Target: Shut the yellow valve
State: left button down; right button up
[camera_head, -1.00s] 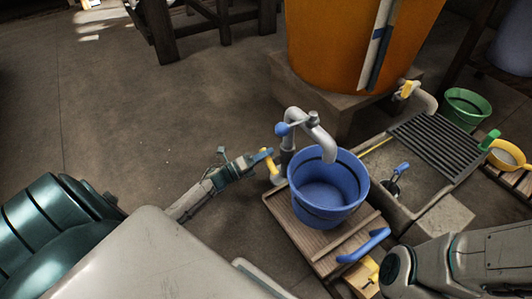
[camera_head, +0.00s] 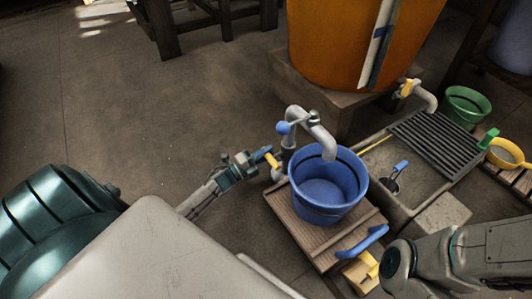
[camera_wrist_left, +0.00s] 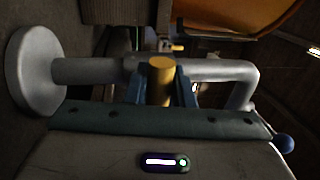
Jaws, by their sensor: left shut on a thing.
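A grey standpipe (camera_head: 318,132) with a curved spout stands behind the blue bucket (camera_head: 312,215). The yellow valve handle (camera_head: 271,158) sticks out on its left side, low on the pipe. My left gripper (camera_head: 262,158) reaches it from the left and is shut on it. In the left wrist view the yellow handle (camera_wrist_left: 161,82) stands between the two blue-grey fingers, in front of the grey pipe (camera_wrist_left: 215,70). My right arm comes in at the lower right; its fingers do not show.
A dark grate (camera_head: 435,140) and a green bucket (camera_head: 467,106) are at right. Floor at left is clear.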

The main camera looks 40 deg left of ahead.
pick_arm(q)
jog(key=shift+f, duration=0.1)
jog(key=c, duration=1.3)
grip_release()
jog(key=shift+s, duration=0.1)
jog(key=shift+s+a, duration=0.15)
jog(key=shift+s, duration=0.1)
jog(key=p+v, duration=0.3)
jog(key=v, duration=0.7)
jog(key=shift+s, duration=0.1)
